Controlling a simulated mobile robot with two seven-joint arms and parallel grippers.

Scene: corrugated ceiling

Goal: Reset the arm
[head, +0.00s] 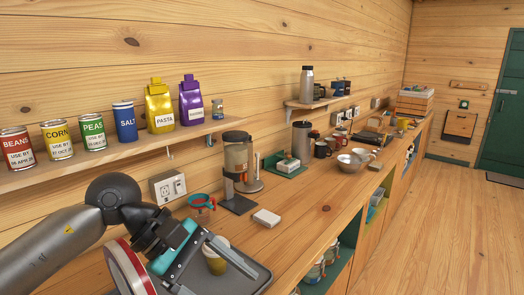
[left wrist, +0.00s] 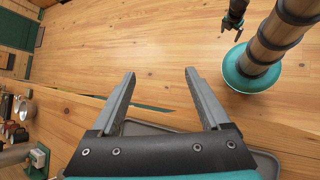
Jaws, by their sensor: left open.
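My left gripper (head: 222,280) comes in from the left over the front end of the wooden counter, above a dark tray (head: 262,284). Its two grey fingers are spread apart, and in the left wrist view the gripper (left wrist: 160,74) has nothing between its fingertips. A cream and yellow cup (head: 216,262) shows beside the fingers; I cannot tell whether they touch it. A small dark gripper (left wrist: 234,24), apparently my right one, shows at the top of the left wrist view, too small to read its jaws. The right arm is out of the head view.
A red-rimmed round object (head: 130,268) is close to my left arm. A teal measuring cup (head: 201,201), a coffee maker (head: 237,165) and a white box (head: 266,218) stand farther along the counter. A shelf (head: 100,158) of cans and bags is above. The floor (head: 440,235) at right is clear.

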